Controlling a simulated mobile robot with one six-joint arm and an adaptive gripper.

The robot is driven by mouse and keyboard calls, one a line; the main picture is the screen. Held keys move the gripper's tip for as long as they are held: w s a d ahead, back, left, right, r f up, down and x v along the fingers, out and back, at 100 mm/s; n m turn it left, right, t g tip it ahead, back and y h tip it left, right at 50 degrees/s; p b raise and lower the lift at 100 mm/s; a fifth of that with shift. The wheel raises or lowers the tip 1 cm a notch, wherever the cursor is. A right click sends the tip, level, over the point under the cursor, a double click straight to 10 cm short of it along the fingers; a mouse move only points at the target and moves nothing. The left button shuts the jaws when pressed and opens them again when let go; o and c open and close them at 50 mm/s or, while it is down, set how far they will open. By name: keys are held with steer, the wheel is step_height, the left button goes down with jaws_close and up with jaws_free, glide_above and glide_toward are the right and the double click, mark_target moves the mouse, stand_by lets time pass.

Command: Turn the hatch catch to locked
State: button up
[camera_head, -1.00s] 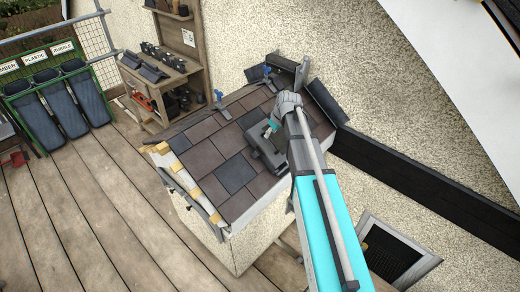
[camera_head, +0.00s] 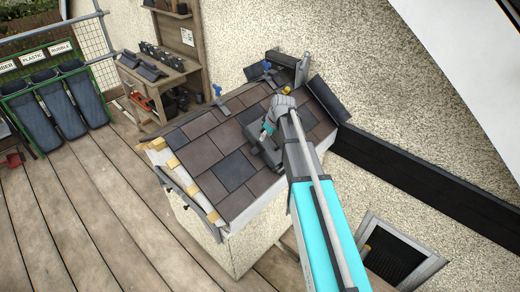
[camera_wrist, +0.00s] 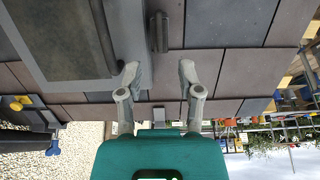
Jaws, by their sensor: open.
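The roof hatch (camera_head: 260,150) is a dark grey raised panel on the tiled roof, partly hidden by my arm in the head view. In the wrist view the hatch (camera_wrist: 75,35) fills the upper left, with a dark bar along its right side. A small dark upright piece, apparently the catch (camera_wrist: 159,32), stands on the tiles just right of the hatch. My gripper (camera_wrist: 159,78) is open and empty; its fingertips are apart, below the catch in the picture and not touching it. In the head view my gripper (camera_head: 268,128) is low over the hatch, its fingertips hard to make out.
Blue clamps (camera_head: 217,90) stand along the roof's far edge, and a yellow knob (camera_head: 286,90) near the wall. A wooden shelf (camera_head: 165,80) and bins (camera_head: 50,98) stand at the left. The wooden deck (camera_head: 80,220) in front is mostly clear.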

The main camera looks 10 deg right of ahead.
mark_target(261, 145)
steer(key=shift+b+x, duration=3.25)
steer(key=shift+x, duration=0.6)
